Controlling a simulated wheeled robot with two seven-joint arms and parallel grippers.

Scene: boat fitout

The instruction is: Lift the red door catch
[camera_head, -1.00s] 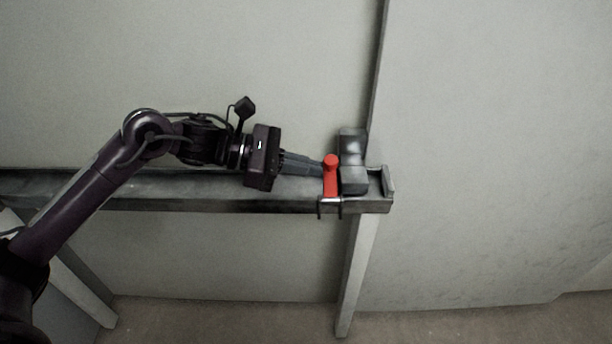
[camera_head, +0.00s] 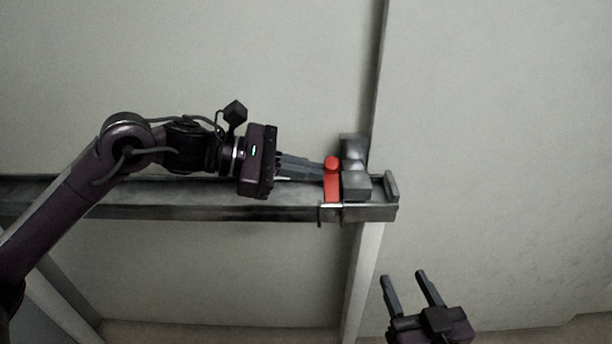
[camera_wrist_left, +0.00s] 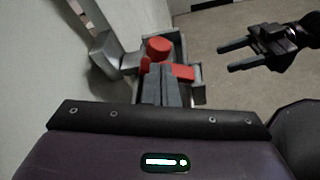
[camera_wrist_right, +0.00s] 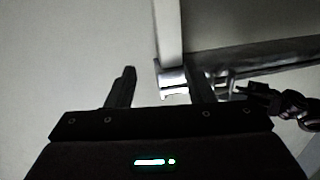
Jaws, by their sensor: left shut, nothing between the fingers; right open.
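The red door catch (camera_head: 332,187), with a round knob on top, sits near the right end of a grey metal rail. It also shows in the left wrist view (camera_wrist_left: 159,47). My left gripper (camera_head: 322,173) is shut and empty, its fingertips right up against the catch; I cannot tell whether they touch. In the left wrist view the closed fingers (camera_wrist_left: 163,82) cover part of the catch. My right gripper (camera_head: 403,273) is open and empty, below and right of the rail's end. The right wrist view shows its spread fingers (camera_wrist_right: 160,80).
A grey block (camera_head: 356,186) stands on the rail just right of the catch. The rail (camera_head: 200,213) runs left along a pale wall (camera_head: 490,130). A post (camera_head: 364,270) stands under the rail's right end. The space right of the rail is clear.

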